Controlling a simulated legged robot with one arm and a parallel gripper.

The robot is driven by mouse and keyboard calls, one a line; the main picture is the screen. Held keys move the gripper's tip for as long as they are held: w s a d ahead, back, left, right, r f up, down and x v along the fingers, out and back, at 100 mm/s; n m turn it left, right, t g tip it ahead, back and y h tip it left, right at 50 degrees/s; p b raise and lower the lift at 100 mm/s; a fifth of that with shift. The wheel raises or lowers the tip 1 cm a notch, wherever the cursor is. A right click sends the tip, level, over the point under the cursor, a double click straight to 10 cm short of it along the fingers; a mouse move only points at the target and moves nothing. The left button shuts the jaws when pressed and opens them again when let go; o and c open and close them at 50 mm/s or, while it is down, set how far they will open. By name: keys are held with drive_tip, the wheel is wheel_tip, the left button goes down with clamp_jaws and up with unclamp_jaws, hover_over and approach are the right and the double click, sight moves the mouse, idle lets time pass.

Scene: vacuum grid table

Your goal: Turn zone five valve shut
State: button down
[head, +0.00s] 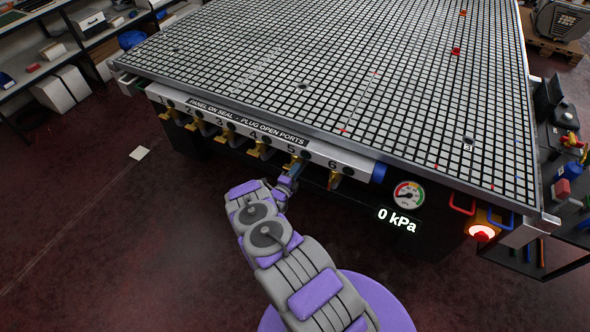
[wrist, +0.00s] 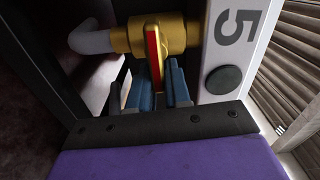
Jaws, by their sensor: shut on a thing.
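The zone five valve is a brass body with a lever (wrist: 152,50) that carries a red stripe, next to a white panel marked 5 (wrist: 232,25) in the wrist view. In the head view the panel's label 5 (head: 291,150) is above my gripper (head: 288,178). My gripper (wrist: 157,85) has its blue fingers on both sides of the brass lever, shut on it. The lever points toward my gripper. The lower end of the lever is partly hidden between the fingers.
A row of similar brass valves (head: 260,150) runs along the manifold, with valve 6 (head: 335,178) close on the right. A gauge (head: 409,195) and a 0 kPa display (head: 398,219) are further right. The grid table (head: 330,75) overhangs behind. The floor at left is mostly clear.

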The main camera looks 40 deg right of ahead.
drive_tip(key=shift+s+f+m, duration=0.1)
drive_tip(key=shift+f+m, duration=0.15)
drive_tip(key=shift+m, duration=0.25)
drive_tip(key=c, duration=1.2)
unclamp_jaws()
drive_tip(key=shift+o, duration=0.2)
drive_tip(key=shift+a, duration=0.25)
drive_tip(key=p+v, duration=0.2)
drive_tip(key=v, duration=1.5)
